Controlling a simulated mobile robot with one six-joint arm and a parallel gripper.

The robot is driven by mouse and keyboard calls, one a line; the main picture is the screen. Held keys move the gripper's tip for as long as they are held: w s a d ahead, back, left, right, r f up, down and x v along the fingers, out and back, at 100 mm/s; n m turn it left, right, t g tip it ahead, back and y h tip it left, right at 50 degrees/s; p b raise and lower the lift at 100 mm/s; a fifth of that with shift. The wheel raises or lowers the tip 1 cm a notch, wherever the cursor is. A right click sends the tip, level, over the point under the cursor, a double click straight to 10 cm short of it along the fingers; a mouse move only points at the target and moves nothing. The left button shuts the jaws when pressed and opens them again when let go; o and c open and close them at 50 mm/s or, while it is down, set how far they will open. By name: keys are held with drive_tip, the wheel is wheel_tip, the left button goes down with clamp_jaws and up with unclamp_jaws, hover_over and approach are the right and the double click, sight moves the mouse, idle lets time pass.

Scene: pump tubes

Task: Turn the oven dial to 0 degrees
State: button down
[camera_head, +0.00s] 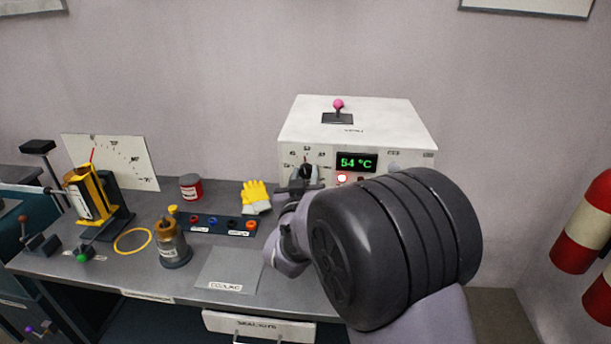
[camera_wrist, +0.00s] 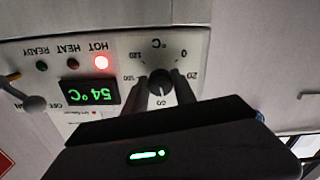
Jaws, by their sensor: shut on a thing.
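The oven (camera_head: 355,127) is a white box at the back of the bench. Its dark round dial (camera_head: 306,170) is on the front face, left of a green display (camera_head: 357,162) reading 54 °C. In the wrist view, turned upside down, the dial (camera_wrist: 160,80) sits inside a number scale with 0, 20, 60, 100 and 120. My gripper (camera_wrist: 160,89) has one finger on each side of the dial and is shut on it. In the head view my gripper (camera_head: 298,186) is at the oven front. I cannot tell exactly where the dial points.
The red HOT light (camera_wrist: 101,63) is lit. A pink-knobbed lever (camera_head: 338,106) stands on the oven top. Yellow gloves (camera_head: 256,196), a red jar (camera_head: 190,187) and a brass-topped bottle (camera_head: 173,244) stand left of my arm. A grey cooling plate (camera_head: 228,268) lies clear in front.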

drive_tip(key=n, duration=0.3)
drive_tip(key=shift+n, duration=0.4)
drive_tip(key=n+p, duration=0.1)
drive_tip(key=n, duration=0.2)
drive_tip(key=shift+r, duration=0.1)
drive_tip(key=n+p, duration=0.1)
drive_tip(key=n, duration=0.3)
drive_tip(key=shift+p, duration=0.4)
drive_tip(key=n+p, duration=0.2)
drive_tip(key=n, duration=0.2)
drive_tip(key=shift+r+n, duration=0.1)
drive_tip(key=shift+n, duration=0.2)
drive_tip(key=n+p, duration=0.2)
drive_tip(key=n, duration=0.3)
drive_tip(key=shift+p, duration=0.35)
drive_tip(key=shift+n+p, duration=0.95)
drive_tip(key=shift+n, duration=1.15)
drive_tip(key=c, duration=1)
unclamp_jaws()
